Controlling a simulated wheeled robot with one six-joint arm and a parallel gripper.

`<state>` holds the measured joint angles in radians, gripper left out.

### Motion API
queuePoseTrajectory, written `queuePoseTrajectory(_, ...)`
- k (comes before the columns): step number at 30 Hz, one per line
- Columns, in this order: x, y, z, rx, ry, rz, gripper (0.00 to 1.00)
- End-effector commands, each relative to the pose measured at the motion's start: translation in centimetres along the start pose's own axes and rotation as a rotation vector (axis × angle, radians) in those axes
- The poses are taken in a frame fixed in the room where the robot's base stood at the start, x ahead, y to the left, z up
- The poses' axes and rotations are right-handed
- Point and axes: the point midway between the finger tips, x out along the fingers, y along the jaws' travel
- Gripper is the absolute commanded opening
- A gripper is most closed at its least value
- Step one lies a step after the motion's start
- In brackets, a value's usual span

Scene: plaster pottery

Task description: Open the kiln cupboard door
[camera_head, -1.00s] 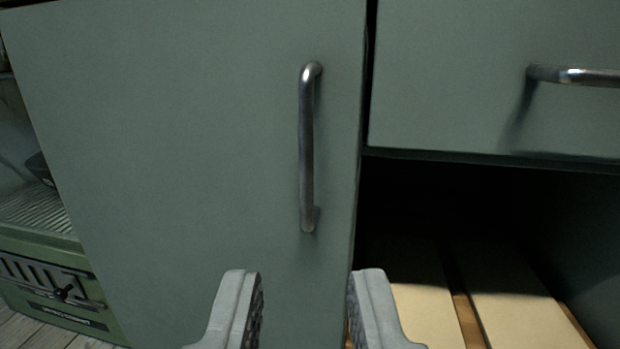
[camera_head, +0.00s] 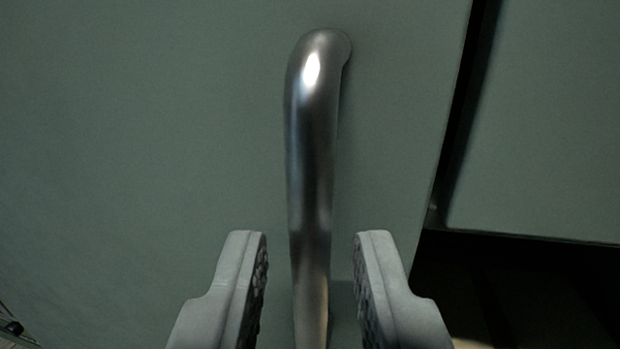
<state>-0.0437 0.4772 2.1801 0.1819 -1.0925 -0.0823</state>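The kiln cupboard door (camera_head: 150,130) is a flat green-grey panel filling most of the view, and it looks shut. Its handle (camera_head: 312,170) is an upright silver bar bent in to the door at the top. The handle's lower end is out of view. My gripper (camera_head: 309,245) is open, with one grey finger on each side of the bar. A gap shows between each finger and the bar, so the bar is not gripped.
To the right, past a dark gap at the door's edge, is another green-grey front (camera_head: 545,130). Below it is a dark open space (camera_head: 540,295) with something pale at the bottom. A small bit of other things shows at the lower left edge.

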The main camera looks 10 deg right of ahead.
Motion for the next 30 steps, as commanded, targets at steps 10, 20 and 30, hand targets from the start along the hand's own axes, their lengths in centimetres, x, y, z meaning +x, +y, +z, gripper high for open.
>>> queuePoseTrajectory(10, 2.1, 0.0, 0.0, 0.000, 0.001, 0.000, 0.25)
queuePoseTrajectory(20, 2.0, 0.0, -0.1, 0.000, 0.001, 0.000, 0.01)
queuePoseTrajectory(30, 1.8, -0.1, -0.1, 0.000, 0.001, 0.005, 0.00)
